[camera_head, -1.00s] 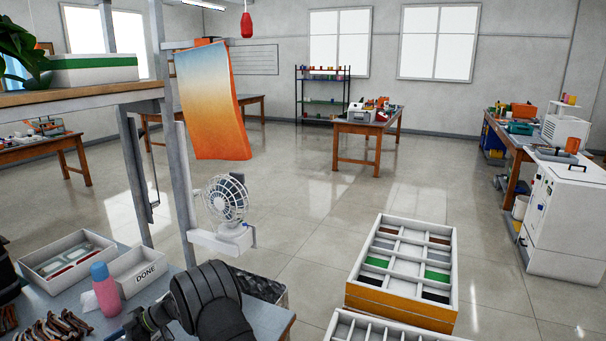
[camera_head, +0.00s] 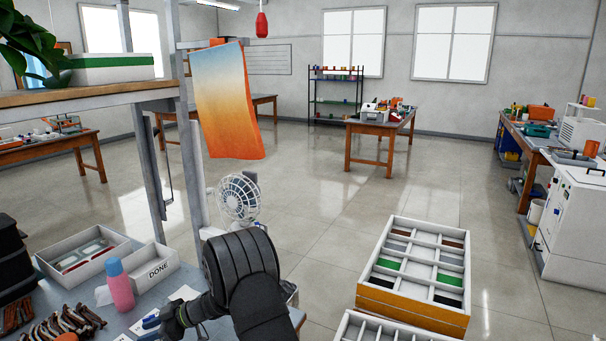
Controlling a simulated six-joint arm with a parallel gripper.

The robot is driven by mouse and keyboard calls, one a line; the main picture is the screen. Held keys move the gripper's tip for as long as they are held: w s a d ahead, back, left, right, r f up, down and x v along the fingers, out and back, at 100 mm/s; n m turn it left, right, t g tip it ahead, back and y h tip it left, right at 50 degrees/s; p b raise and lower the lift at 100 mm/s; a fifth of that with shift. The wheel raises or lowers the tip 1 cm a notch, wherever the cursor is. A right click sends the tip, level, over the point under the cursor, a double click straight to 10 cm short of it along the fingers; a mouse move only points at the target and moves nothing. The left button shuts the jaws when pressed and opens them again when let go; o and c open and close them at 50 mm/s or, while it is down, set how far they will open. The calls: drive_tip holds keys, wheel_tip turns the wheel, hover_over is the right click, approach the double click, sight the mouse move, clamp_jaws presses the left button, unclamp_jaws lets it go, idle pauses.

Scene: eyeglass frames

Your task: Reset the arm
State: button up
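My arm's dark, ribbed links stand at the bottom centre, over the right part of the workbench. My gripper (camera_head: 150,328) is low on the left, above the grey-blue bench top (camera_head: 215,328). Its fingers are small, dark and partly cut off by the lower frame edge, so I cannot tell whether they are open or shut. Several brown eyeglass frames (camera_head: 75,326) lie on the bench to the left of my gripper.
A pink bottle with a blue cap (camera_head: 119,287) stands close behind my gripper. Behind it are a white DONE tray (camera_head: 160,270) and a white tray (camera_head: 70,268) of frames. A small fan (camera_head: 239,199) is clamped behind my arm. A compartment box (camera_head: 400,303) stands right.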

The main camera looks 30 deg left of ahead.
drive_tip(key=v, duration=0.7)
drive_tip(key=s+a+m+t+y, duration=0.1)
drive_tip(key=a, duration=0.2)
drive_tip(key=s+a+m+t+y, duration=0.1)
drive_tip(key=s+a, duration=0.1)
drive_tip(key=a, duration=0.1)
drive_tip(key=s+a+f+m+t+y, duration=0.1)
drive_tip(key=s+a, duration=0.1)
drive_tip(key=a, duration=0.2)
drive_tip(key=shift+s+a+f+t, duration=0.1)
drive_tip(key=shift+s+a+t, duration=0.05)
drive_tip(key=shift+t, duration=0.25)
drive_tip(key=shift+s+a+f+m+t+y, duration=0.3)
drive_tip(key=shift+s+a+f+m+t, duration=0.15)
drive_tip(key=shift+a, duration=0.2)
